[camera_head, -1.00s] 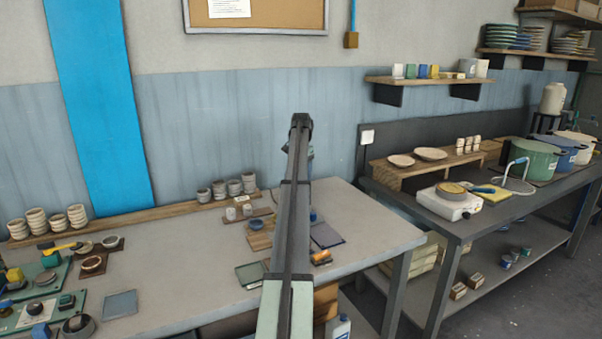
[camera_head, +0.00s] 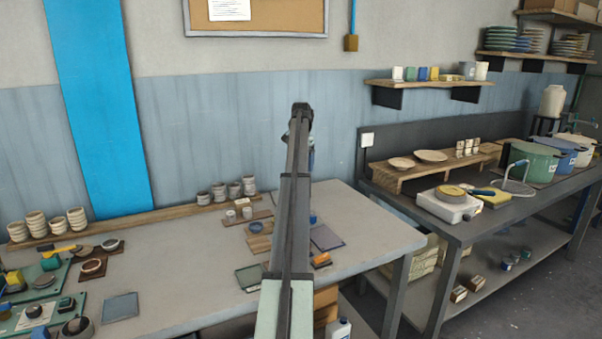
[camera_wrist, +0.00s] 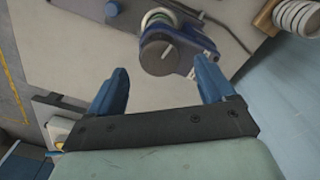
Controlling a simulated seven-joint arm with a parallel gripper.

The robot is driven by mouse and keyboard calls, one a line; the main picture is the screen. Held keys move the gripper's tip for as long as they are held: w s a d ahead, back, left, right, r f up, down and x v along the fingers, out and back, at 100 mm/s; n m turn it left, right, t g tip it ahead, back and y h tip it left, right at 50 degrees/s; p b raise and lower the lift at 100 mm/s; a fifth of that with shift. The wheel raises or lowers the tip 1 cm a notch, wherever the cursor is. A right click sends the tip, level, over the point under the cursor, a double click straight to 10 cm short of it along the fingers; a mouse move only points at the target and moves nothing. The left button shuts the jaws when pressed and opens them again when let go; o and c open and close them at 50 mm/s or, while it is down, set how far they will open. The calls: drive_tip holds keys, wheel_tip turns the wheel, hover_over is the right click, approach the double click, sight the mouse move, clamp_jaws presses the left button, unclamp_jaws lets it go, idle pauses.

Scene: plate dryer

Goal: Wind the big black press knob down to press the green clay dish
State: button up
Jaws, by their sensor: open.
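In the wrist view my gripper (camera_wrist: 163,76) is open, with its two blue fingers wide apart and nothing between them. Beyond the fingertips is a dark blue device (camera_wrist: 200,57) with a round dark grey-black knob (camera_wrist: 159,57), which may be the press knob. The knob appears apart from the fingers. A pale green and whitish round part (camera_wrist: 163,17) shows at the device's far end. I cannot tell whether it is the green clay dish. In the head view my arm hides what lies behind it, and I cannot make out the press there.
Stacked white bowls (camera_wrist: 296,17) stand near the wall in the wrist view. In the head view, panels with knobs fill the table's left, including a dark round knob (camera_head: 77,327). Small cups (camera_head: 233,188) stand along the back. The table's middle left is clear.

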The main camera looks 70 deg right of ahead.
wheel_tip(320, 180, up, 9)
idle(0.3)
idle(0.5)
